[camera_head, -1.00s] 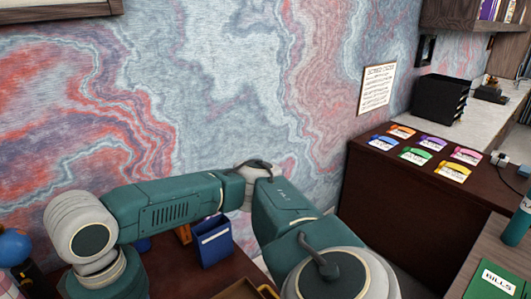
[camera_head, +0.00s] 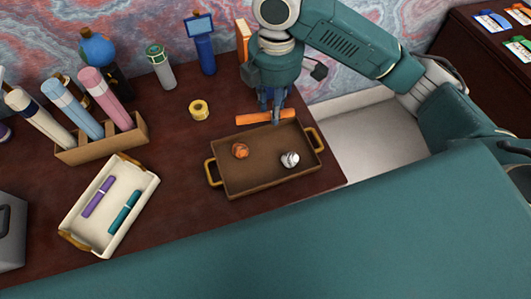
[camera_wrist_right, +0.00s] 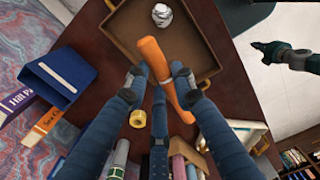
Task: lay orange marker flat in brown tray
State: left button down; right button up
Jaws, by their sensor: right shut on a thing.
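My right gripper (camera_head: 277,116) is shut on the orange marker (camera_head: 251,118), gripping it across its middle. The marker is roughly level at the far rim of the brown tray (camera_head: 232,183); I cannot tell whether it touches the rim. In the right wrist view, the marker (camera_wrist_right: 156,58) sits between the fingers (camera_wrist_right: 160,85) and overlaps the tray (camera_wrist_right: 205,35).
A cream tray (camera_head: 143,188) with a purple marker (camera_head: 98,197) and a teal marker (camera_head: 124,213) lies left. A yellow tape roll (camera_head: 199,110) sits behind the brown tray. A wooden holder (camera_head: 85,150) with tubes stands at left. The desk between the trays is clear.

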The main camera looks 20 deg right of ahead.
jog(key=shift+w+a+f+n, duration=0.15)
jog(key=shift+w+n, duration=0.05)
jog(key=shift+n, duration=0.6)
jog(key=p, duration=0.2)
send_over(270, 154)
notch_tip(270, 154, down, 15)
jog(key=shift+f, duration=2.5)
jog(key=shift+f, duration=0.1)
jog(key=o, duration=0.9)
notch_tip(270, 154, up, 12)
jog(key=b, duration=0.1)
